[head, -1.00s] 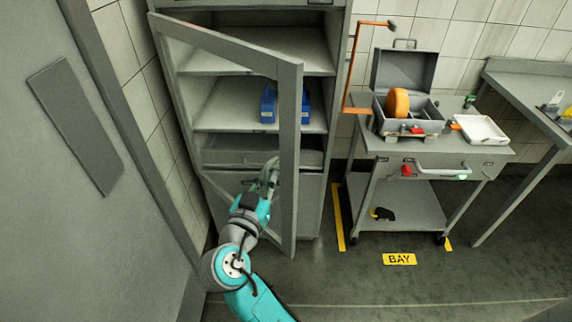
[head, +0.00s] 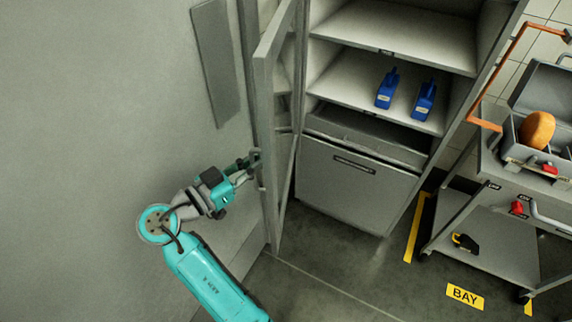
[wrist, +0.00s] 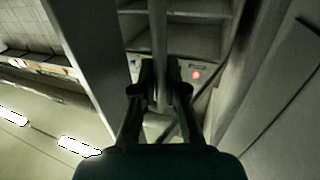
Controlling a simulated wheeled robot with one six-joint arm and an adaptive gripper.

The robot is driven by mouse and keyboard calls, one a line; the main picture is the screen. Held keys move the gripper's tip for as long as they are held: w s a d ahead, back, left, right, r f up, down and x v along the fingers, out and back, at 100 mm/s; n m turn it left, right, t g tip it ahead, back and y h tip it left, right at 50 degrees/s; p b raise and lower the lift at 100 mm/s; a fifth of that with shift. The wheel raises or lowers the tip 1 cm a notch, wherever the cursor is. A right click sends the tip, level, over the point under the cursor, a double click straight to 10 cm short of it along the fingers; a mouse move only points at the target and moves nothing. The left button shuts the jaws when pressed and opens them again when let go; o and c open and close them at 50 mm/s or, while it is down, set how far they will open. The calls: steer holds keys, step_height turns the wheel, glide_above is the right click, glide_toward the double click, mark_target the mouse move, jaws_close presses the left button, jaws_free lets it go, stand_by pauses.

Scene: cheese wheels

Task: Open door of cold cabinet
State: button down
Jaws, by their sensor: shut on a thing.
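The cold cabinet (head: 358,200) stands in the middle of the head view, its front open and its shelves in plain sight. Its door (head: 264,105), a tall grey frame, is swung out wide to the left, seen nearly edge-on. My gripper (head: 253,164) is at the outer edge of the door, about mid-height. In the wrist view my gripper (wrist: 160,76) is shut on an upright grey bar, the door handle (wrist: 158,35). The exact contact is dark and partly hidden by the fingers.
Two blue items (head: 387,88) (head: 424,101) stand on a cabinet shelf. A grey wall with a panel (head: 214,65) is close left of the door. A trolley (head: 490,235) with a case and an orange cheese wheel (head: 537,130) stands right. Floor before the cabinet is clear.

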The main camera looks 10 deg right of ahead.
steer(key=shift+w+a+f, duration=0.1)
steer(key=shift+w+a, duration=0.15)
steer(key=shift+a, duration=0.4)
steer(key=shift+w+a+r, duration=0.1)
steer(key=shift+w+a, duration=0.2)
steer(key=shift+a, duration=0.4)
steer(key=shift+w+a+f, duration=0.1)
steer(key=shift+w+a, duration=0.15)
steer(key=shift+a, duration=0.4)
steer(key=c, duration=1.2)
jaws_free()
